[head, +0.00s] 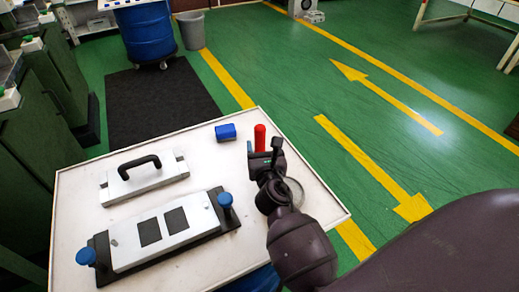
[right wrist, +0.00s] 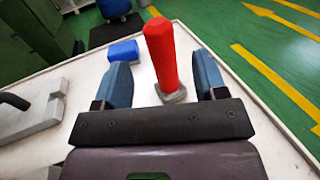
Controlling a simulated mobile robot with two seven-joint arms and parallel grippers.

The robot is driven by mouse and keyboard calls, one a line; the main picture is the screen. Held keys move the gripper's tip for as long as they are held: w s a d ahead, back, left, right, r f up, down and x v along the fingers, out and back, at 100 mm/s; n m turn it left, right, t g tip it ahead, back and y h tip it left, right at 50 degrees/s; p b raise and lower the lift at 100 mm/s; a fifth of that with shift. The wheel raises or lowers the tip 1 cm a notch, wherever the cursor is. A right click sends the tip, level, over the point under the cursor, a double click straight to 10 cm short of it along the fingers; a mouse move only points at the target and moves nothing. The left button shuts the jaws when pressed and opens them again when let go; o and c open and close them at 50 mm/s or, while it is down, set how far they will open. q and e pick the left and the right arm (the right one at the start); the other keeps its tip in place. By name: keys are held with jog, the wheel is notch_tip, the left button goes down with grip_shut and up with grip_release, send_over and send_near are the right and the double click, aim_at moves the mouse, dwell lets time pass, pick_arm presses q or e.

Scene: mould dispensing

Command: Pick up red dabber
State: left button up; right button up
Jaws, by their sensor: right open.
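The red dabber (head: 260,137) stands upright near the far right edge of the white table. In the right wrist view the red dabber (right wrist: 162,52) rises from a small grey base. My right gripper (head: 264,150) is at the dabber, partly in front of it in the head view. In the right wrist view my right gripper (right wrist: 166,80) is open, with one blue finger on each side of the dabber and visible gaps between. The dabber's lower part is hidden in the head view. My left gripper is not in view.
A blue block (head: 225,132) sits just left of the dabber. A white plate with a black handle (head: 144,181) and a mould with blue knobs (head: 160,236) lie on the table (head: 75,200). A round clear dish (head: 293,190) is partly behind my right arm.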

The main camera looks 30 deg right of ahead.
aim_at(259, 129)
jog(key=shift+b+x, duration=0.3)
jog(key=shift+x, duration=3.65)
jog(key=shift+c, duration=0.3)
jog(key=c, duration=1)
